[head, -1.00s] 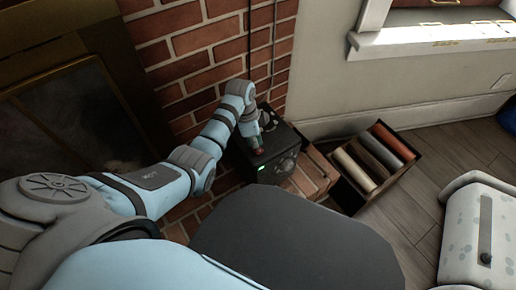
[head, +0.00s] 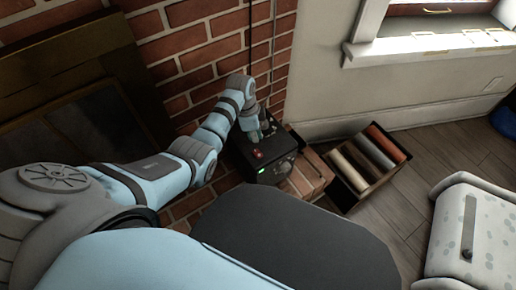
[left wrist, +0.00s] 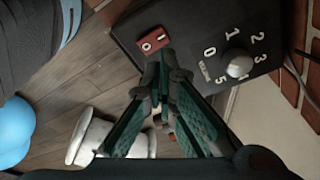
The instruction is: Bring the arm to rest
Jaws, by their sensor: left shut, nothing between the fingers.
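A black control box (head: 285,165) stands on a brick ledge beside the brick wall. On its top are a red rocker switch (head: 258,153), and a green light (head: 261,171) glows on its edge. The left wrist view shows the red switch (left wrist: 150,40), marked O and I, and a pale knob (left wrist: 239,64) in a ring of numbers. My left gripper (head: 262,136) is shut and empty, close over the box's top beside the switch. In the left wrist view its fingertips (left wrist: 161,64) meet just below the switch; contact cannot be told. My right gripper is out of view.
A brick wall (head: 185,55) and dark fireplace (head: 75,60) lie left and behind my arm. A dark crate of coloured rolls (head: 335,188) stands right of the box. A pale spotted case (head: 490,240) is at the right edge. Wood floor (head: 420,185) shows between them.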

